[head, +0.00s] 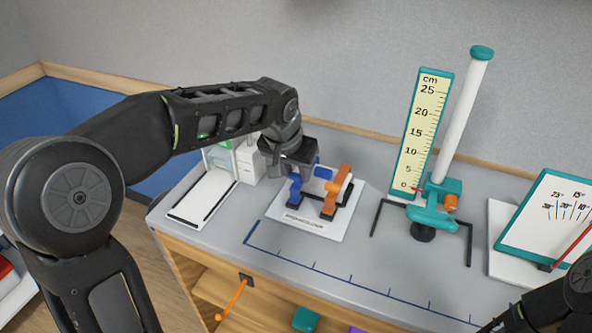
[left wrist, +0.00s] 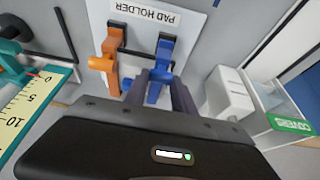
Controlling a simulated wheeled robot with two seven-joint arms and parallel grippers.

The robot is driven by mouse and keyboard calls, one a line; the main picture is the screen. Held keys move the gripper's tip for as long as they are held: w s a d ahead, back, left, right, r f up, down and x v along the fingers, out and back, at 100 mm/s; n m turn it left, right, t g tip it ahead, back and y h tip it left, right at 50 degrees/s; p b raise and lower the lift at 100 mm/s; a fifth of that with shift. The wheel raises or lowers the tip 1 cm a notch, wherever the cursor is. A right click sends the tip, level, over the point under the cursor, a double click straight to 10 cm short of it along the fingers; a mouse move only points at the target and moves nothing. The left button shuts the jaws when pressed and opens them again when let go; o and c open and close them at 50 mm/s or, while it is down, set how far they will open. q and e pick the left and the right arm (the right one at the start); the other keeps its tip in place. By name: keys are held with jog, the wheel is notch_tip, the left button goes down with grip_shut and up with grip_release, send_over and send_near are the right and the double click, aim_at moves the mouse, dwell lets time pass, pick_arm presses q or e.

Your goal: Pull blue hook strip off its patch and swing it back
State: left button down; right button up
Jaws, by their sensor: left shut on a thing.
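The white pad holder (head: 291,221) lies on the grey bench, and its label also shows in the left wrist view (left wrist: 146,15). A blue hook strip (head: 295,190) stands on its left side in the head view. In the left wrist view the blue strip (left wrist: 163,58) runs down between my fingers. My left gripper (left wrist: 165,88) reaches over the holder from behind and is shut on the blue strip. An orange strip (head: 331,198) on a dark base stands beside it. The blue strip's patch is mostly hidden. Only dark parts of my right arm show at the bottom right.
A height scale (head: 426,130) and a white post on a teal base (head: 433,218) stand to the right. An angle board (head: 548,220) is farther right.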

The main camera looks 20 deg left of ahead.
pick_arm(q)
jog(key=shift+r, duration=0.15)
jog(key=shift+w+r+p, duration=0.85)
jog(key=shift+w+r, duration=0.1)
jog(key=shift+r, duration=0.25)
jog(key=w+r+p, duration=0.3)
jog(key=w+p, duration=0.1)
jog(key=w, duration=0.1)
jog(key=shift+w+d, duration=0.25)
jog(key=shift+w, duration=0.05)
